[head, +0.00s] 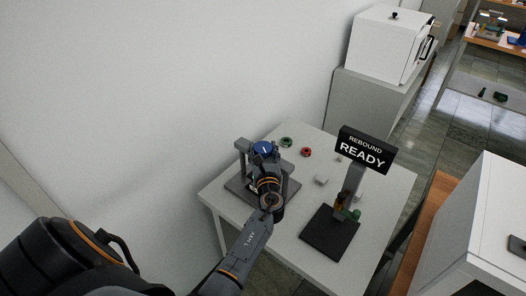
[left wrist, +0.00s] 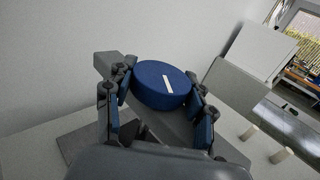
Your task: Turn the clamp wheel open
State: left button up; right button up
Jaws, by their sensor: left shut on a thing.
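The clamp wheel (head: 263,147) is a round blue knob on top of a grey press frame (head: 243,146) on the white table. My wrist hides part of the press in the head view. My right gripper is not in view.
A black stand with a sign (head: 365,150) reading "REBOUND READY" stands right of the press. A green ring (head: 286,142), a red ring (head: 306,153) and small pale blocks (head: 321,180) lie on the table (head: 388,200). A wall runs behind; a white cabinet (head: 382,45) stands beyond.

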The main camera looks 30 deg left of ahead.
aim_at(265, 156)
pick_arm(q)
jog(key=shift+n+g+y+b, duration=0.3)
jog(key=shift+n+g+y, duration=0.2)
jog(key=shift+y, duration=0.1)
jog(key=shift+r, duration=0.1)
jog(key=o, duration=1.2)
jog(key=shift+v, duration=3.7)
